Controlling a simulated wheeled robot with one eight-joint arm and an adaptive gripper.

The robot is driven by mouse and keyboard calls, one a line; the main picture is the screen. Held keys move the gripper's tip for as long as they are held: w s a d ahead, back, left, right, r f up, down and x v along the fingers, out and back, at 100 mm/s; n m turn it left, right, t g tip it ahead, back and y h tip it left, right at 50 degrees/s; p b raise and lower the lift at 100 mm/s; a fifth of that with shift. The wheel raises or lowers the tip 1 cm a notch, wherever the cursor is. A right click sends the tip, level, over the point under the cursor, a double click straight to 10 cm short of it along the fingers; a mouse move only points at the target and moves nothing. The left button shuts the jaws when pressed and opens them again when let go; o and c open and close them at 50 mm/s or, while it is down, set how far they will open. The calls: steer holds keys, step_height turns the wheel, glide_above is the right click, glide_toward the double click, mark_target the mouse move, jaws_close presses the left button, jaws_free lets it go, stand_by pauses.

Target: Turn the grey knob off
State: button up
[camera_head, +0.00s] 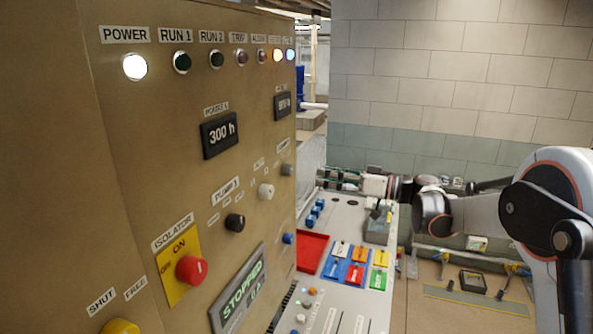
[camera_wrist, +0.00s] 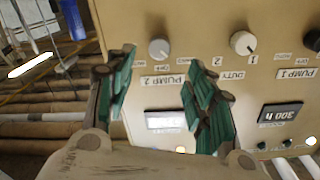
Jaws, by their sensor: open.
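The grey knob (camera_wrist: 159,49) sits on the beige panel above the upside-down PUMP 2 label in the wrist view. In the head view the grey knob (camera_head: 287,169) is the farthest of the row. Its pointer direction is too small to tell. My gripper (camera_wrist: 160,82) is open and empty, its green-padded fingers apart on either side below the knob in the picture. In the head view my gripper (camera_head: 328,174) points left at the panel, to the right of the knob, with a gap between them.
A pale knob (camera_wrist: 243,43) and a black knob (camera_wrist: 312,40) stand beside the grey one. A red isolator knob (camera_head: 191,269) and a blue button (camera_head: 288,238) are on the same panel. A bench (camera_head: 345,215) with trays lies below my arm.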

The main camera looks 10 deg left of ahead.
mark_target(292, 171)
steer(key=a, duration=0.3)
steer(key=w+a, duration=0.1)
steer(key=a, duration=0.2)
steer(key=a+p, duration=0.1)
steer(key=a, duration=0.3)
steer(key=shift+w+a, duration=0.1)
steer(key=shift+w, duration=0.25)
steer(key=c, duration=1.1)
